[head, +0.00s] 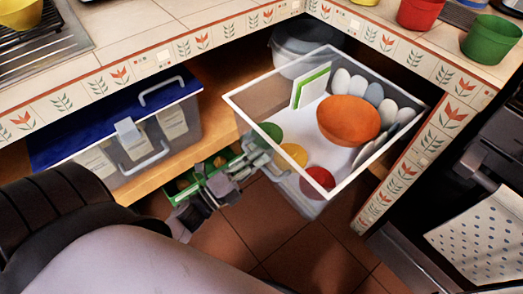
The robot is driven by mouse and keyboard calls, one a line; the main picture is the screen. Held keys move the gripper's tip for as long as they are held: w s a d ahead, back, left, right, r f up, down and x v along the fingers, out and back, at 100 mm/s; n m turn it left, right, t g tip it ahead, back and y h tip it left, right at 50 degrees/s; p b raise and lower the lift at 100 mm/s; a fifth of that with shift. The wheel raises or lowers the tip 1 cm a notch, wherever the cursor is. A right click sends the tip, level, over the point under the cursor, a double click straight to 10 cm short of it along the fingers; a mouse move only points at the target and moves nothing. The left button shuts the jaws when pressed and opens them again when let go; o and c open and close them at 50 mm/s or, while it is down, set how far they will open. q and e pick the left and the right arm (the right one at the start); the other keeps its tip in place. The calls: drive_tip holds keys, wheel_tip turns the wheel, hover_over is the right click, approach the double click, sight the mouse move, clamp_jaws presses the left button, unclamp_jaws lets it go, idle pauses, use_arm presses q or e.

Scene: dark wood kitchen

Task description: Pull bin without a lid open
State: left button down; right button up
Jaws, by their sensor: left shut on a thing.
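The bin without a lid (232,104) is clear with a white rim. It sticks out from the shelf under the counter, over the floor, and its far end is still by the shelf. It holds an orange bowl (348,122), a green-edged white item, several pale egg-shaped things and small green, yellow and red items. My left gripper (256,160) is at the bin's near left side, shut on its grey handle (270,152). The fingers partly hide the handle. My right gripper is not in view.
A second clear bin with a blue lid (85,128) stands on the shelf at left. A grey bowl (300,48) is behind the open bin. The tiled counter is above, with a dark oven and dotted towel (480,235) at right.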

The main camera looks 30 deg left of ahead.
use_arm(q)
drive_tip(key=c, duration=1.7)
unclamp_jaws()
drive_tip(key=shift+o, duration=0.2)
drive_tip(key=v, duration=1.2)
